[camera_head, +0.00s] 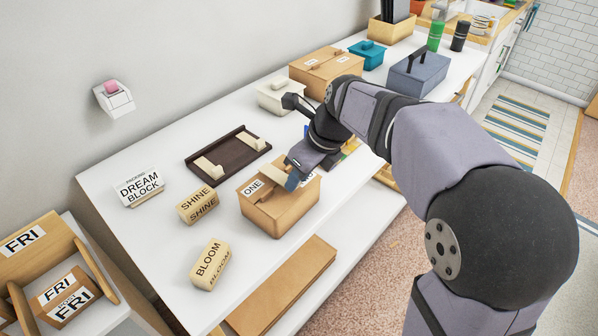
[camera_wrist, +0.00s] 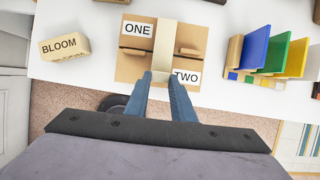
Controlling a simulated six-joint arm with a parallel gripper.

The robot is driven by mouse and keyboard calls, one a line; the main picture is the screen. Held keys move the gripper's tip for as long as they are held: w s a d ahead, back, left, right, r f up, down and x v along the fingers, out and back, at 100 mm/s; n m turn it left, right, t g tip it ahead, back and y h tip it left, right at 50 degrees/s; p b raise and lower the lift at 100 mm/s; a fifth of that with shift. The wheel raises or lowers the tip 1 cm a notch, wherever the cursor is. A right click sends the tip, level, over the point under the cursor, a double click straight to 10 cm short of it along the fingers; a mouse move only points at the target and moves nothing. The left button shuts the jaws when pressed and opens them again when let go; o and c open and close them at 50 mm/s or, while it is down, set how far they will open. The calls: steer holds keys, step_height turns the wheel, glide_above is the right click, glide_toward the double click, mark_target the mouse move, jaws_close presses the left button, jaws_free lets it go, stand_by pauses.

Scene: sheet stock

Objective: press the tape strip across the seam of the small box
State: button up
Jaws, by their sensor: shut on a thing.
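The small box (camera_head: 275,220) is cardboard-brown and stands on the white table, with a label reading ONE on its top. In the wrist view the box (camera_wrist: 130,66) also shows a TWO label, on the opposite side of the middle. My gripper (camera_wrist: 162,76) is shut on the near end of the strip, above the box. I cannot tell whether the strip touches the box top.
A dark brown tray (camera_head: 228,159) with two pale pieces lies behind the box. Blocks reading SHINE (camera_head: 197,205), BLOOM (camera_head: 210,263) and DREAM BLOCK (camera_head: 138,188) stand to the left. Coloured upright panels (camera_wrist: 272,52) stand right of the box in the wrist view.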

steer(key=shift+f, duration=0.85)
steer(key=shift+f, duration=0.2)
stand_by(0.5)
steer(key=o, duration=1.1)
steer(key=shift+c, duration=0.2)
steer(key=v, duration=0.7)
steer(key=shift+r, duration=0.2)
steer(key=shift+n, duration=0.3)
